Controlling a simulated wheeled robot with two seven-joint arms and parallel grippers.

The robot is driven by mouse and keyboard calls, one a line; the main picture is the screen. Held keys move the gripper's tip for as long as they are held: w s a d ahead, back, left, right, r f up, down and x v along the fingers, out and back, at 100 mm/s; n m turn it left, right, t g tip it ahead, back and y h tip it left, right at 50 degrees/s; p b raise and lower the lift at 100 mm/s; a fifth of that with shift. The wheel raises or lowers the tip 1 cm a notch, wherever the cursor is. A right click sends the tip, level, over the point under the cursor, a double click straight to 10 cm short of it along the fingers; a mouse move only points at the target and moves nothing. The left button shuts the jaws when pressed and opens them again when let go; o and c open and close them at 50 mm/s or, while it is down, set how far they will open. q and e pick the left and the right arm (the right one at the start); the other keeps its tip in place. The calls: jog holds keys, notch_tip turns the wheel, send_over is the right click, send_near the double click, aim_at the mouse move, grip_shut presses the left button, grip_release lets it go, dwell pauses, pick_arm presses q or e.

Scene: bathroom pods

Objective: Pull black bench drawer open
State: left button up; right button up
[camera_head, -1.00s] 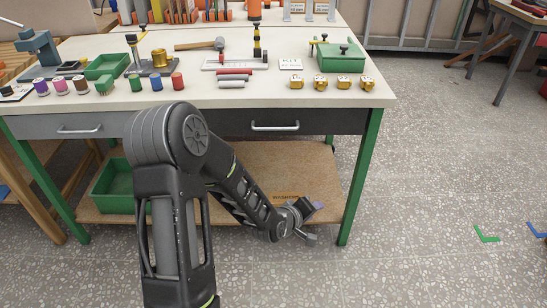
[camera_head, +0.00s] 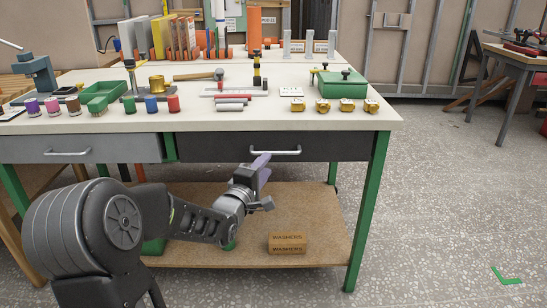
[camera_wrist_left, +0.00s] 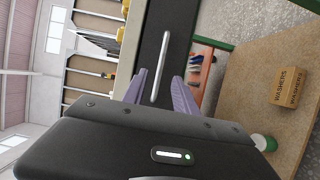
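The black drawer (camera_head: 322,148) under the right part of the bench top looks shut. Its silver bar handle (camera_head: 275,151) runs level across the front. My left gripper (camera_head: 262,166), with purple fingers, is just below and in front of the handle, a little left of its middle. In the left wrist view the fingers (camera_wrist_left: 160,90) are apart with nothing between them, and the handle (camera_wrist_left: 160,67) shows ahead, lined up with the gap. The black drawer front (camera_wrist_left: 176,30) fills the strip behind it. My right gripper is not in view.
A grey drawer (camera_head: 80,149) with its own handle is to the left. A WASHERS box (camera_head: 287,243) sits on the lower shelf (camera_head: 325,225). A green bench leg (camera_head: 367,210) stands at the right. The bench top (camera_head: 215,120) holds tools and coloured spools.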

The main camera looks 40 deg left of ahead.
aim_at(275, 154)
pick_arm(q)
jog(key=b+x, duration=0.1)
jog(key=x, duration=0.6)
jog(key=shift+s, duration=0.1)
jog(key=shift+c, duration=0.4)
grip_shut()
dwell(0.8)
